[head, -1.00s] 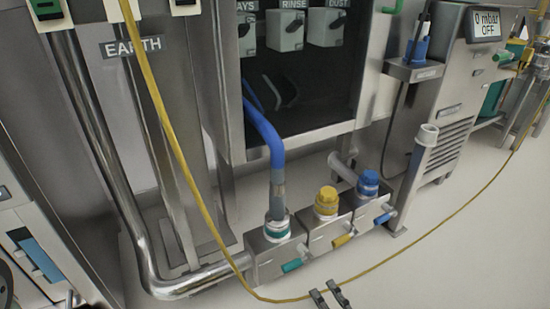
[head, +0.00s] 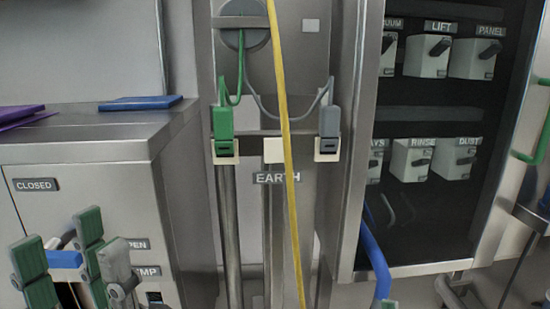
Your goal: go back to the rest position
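My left gripper (head: 66,248) is at the lower left of the head view, in front of the steel cabinet. Its green and grey fingers stand apart with a gap between them. A blue piece shows in that gap; I cannot tell whether the fingers touch it. I see nothing else held.
The steel cabinet (head: 80,133) carries a blue flat item (head: 140,103) and purple ones. A green clamp (head: 222,122) and a grey clamp (head: 330,121) sit at the EARTH panel. A yellow cable (head: 286,130) hangs in front. A switch box (head: 427,57) is right.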

